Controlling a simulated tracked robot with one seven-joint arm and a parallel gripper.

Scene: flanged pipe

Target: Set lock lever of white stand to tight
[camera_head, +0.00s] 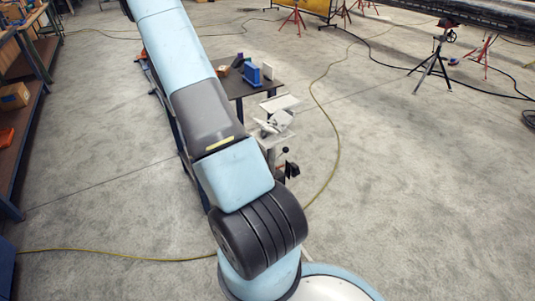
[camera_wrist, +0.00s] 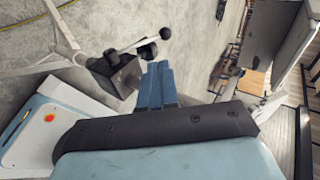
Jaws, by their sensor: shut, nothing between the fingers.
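The white stand (camera_head: 270,141) is partly hidden behind my arm in the head view, with a small black knob (camera_head: 285,150) beside its post. In the wrist view, pale legs of the stand (camera_wrist: 64,42) spread at upper left from a dark clamp block (camera_wrist: 124,74). The lock lever (camera_wrist: 133,43) is a thin silver rod slanting up right to a black ball (camera_wrist: 165,33). A second dark knob (camera_wrist: 148,50) sits below the rod. My gripper (camera_wrist: 158,66) has its blue fingers together and empty, tips just below that knob; contact cannot be told. The gripper is not clearly visible in the head view.
A dark table (camera_head: 240,87) with a blue block (camera_head: 252,74) stands behind the stand. A yellow cable (camera_head: 334,150) curves on the floor to its right. Shelving (camera_head: 22,110) lines the left. Open floor lies on the right; black tripods (camera_head: 434,64) stand farther off.

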